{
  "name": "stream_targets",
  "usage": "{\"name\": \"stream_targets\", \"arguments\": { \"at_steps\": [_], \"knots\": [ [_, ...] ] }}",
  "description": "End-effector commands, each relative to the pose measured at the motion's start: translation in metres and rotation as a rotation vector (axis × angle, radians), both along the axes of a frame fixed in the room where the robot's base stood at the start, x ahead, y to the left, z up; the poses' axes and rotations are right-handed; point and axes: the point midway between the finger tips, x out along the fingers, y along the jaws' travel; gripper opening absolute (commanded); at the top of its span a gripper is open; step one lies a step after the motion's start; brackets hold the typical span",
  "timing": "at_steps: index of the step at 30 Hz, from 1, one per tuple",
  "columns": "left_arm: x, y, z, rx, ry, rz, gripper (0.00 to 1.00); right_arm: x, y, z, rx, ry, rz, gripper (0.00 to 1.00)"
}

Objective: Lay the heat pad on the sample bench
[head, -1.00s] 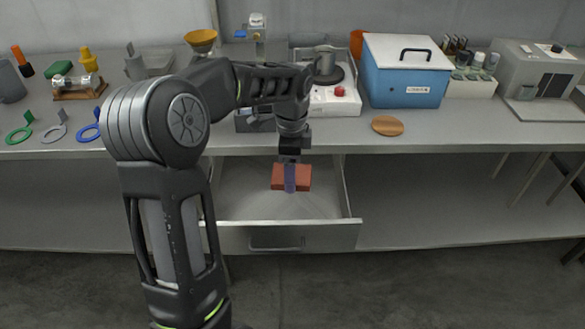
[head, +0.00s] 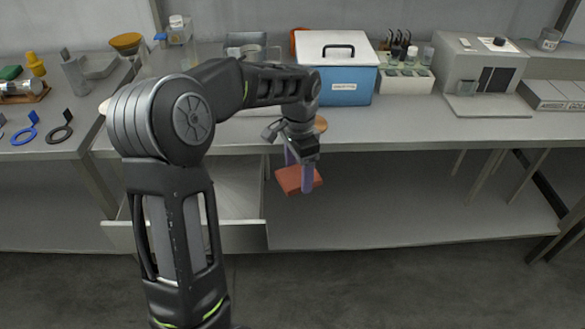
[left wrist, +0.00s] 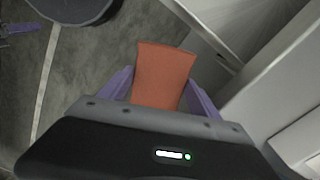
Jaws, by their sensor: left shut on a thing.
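The heat pad is an orange-red flat block (head: 290,180). In the head view it hangs in the air, tilted, just in front of the bench edge and to the right of the open drawer. My left gripper (head: 299,176) is shut on it, with a purple finger on each side. In the left wrist view the pad (left wrist: 162,75) stands out between the two purple fingers of my left gripper (left wrist: 160,95). The sample bench (head: 390,128) is likely the grey top behind the gripper.
The open drawer (head: 185,237) is at lower left. On the bench stand a blue box with a white lid (head: 343,85), a rack of bottles (head: 405,80) and a grey machine (head: 480,72). A round wooden disc (head: 320,124) lies near the front edge. The front right strip is clear.

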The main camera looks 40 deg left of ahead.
Motion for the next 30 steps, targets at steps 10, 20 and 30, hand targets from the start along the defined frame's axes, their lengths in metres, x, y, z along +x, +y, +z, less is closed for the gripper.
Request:
{"name": "stream_targets", "arguments": {
  "at_steps": [10,20,30],
  "knots": [
    [0.020,-0.064,-0.012,-0.006,0.001,0.392,0.33,0.000,0.000,0.000,0.000,0.000,-0.001,0.36],
    [0.031,-0.152,-0.021,-0.004,0.004,0.525,0.33,0.000,0.000,0.000,0.000,0.000,-0.001,0.36],
    [0.031,-0.153,-0.021,-0.004,0.004,0.526,0.33,0.000,0.000,0.000,0.000,0.000,-0.001,0.36]
  ]
}}
